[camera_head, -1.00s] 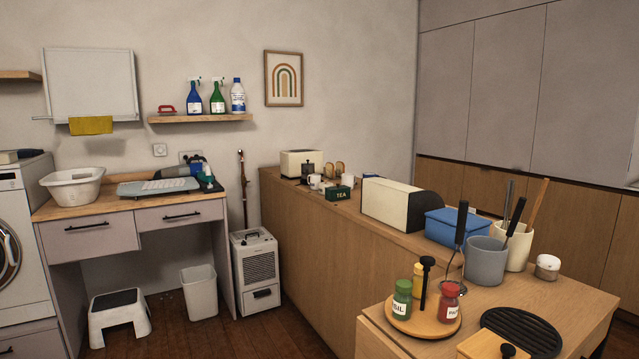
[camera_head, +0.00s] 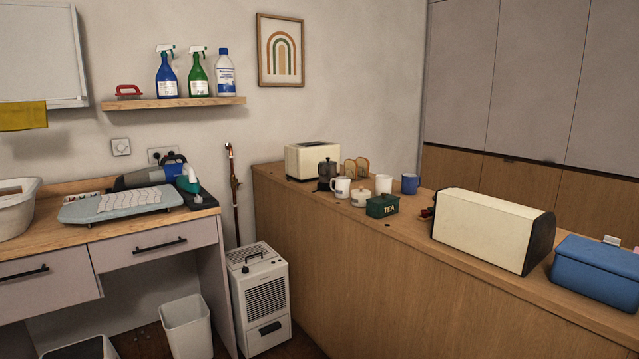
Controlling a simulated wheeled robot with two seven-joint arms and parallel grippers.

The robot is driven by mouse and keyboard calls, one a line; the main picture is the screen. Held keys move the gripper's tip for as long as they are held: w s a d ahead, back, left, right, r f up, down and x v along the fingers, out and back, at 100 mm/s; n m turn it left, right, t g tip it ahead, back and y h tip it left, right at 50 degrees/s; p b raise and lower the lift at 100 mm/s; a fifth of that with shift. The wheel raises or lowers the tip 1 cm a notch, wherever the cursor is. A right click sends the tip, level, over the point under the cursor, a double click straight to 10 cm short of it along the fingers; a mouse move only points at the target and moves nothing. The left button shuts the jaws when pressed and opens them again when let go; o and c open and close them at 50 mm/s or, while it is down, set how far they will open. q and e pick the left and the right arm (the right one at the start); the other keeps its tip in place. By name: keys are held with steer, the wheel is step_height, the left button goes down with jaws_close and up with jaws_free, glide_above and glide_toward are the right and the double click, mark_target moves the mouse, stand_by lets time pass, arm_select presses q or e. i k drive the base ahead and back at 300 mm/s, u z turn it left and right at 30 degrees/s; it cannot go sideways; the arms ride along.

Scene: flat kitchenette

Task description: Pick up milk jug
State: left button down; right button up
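I cannot clearly make out a milk jug. A small plain white vessel (camera_head: 383,185) stands on the long wooden counter (camera_head: 460,252) among the tea things; it is too small to tell whether it is a jug or a cup. Beside it are a white mug (camera_head: 341,188), a lidded white pot (camera_head: 361,197), a blue mug (camera_head: 409,184) and a dark green TEA tin (camera_head: 382,206). Neither of my grippers is in view.
A cream toaster (camera_head: 312,160) and a dark pot (camera_head: 327,172) stand at the counter's far end. A cream bread bin (camera_head: 485,228) and blue box (camera_head: 598,270) stand nearer, right. A white dehumidifier (camera_head: 262,300) and bin (camera_head: 187,328) occupy the floor at left.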

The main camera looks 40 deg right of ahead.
mark_target(342, 190)
steer(key=z, duration=0.1)
steer(key=i, duration=1.75)
steer(key=z, duration=0.95)
